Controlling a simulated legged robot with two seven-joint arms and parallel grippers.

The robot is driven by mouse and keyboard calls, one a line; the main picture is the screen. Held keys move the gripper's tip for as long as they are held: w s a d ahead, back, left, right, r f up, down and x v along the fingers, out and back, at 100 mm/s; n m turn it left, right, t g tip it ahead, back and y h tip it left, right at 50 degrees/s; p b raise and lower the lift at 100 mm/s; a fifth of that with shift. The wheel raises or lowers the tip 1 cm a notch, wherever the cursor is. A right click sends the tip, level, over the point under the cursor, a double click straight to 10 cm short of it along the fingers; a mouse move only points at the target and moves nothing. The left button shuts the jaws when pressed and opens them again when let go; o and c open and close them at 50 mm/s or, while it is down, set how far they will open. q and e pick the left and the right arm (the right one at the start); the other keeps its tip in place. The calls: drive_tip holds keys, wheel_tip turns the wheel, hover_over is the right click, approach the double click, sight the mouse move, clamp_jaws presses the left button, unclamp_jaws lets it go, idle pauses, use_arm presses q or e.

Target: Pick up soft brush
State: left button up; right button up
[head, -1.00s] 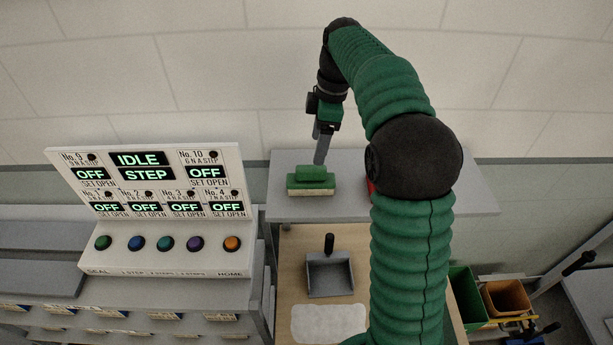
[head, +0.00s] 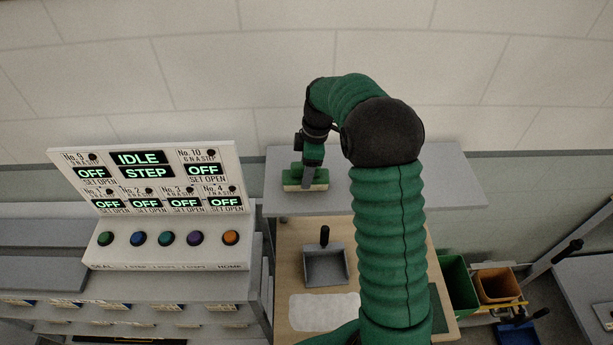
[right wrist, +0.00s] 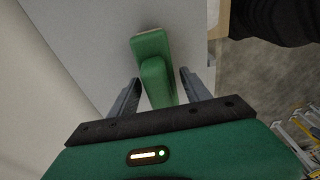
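The soft brush (head: 292,179) has a green top and handle and a pale lower edge. It lies on the grey shelf (head: 400,188) behind the wooden table. My right gripper (head: 309,180) is lowered at the brush from above. In the right wrist view the brush (right wrist: 151,48) runs between the two fingers of the open gripper (right wrist: 160,92). A gap shows at each side of its handle, so the fingers do not appear to touch it. My left gripper is not in view.
A grey dustpan (head: 326,268) and a white cloth-like sheet (head: 322,311) lie on the wooden table (head: 290,245). A control panel (head: 150,200) with coloured buttons stands at the left. Green (head: 456,285) and orange (head: 497,285) bins stand at the right.

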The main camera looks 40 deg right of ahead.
drive_tip(key=shift+w+f, duration=0.1)
drive_tip(key=shift+w, duration=0.25)
drive_tip(key=c, duration=0.9)
drive_tip(key=shift+s+d, duration=0.1)
drive_tip(key=shift+s, duration=0.15)
drive_tip(key=shift+c, duration=0.9)
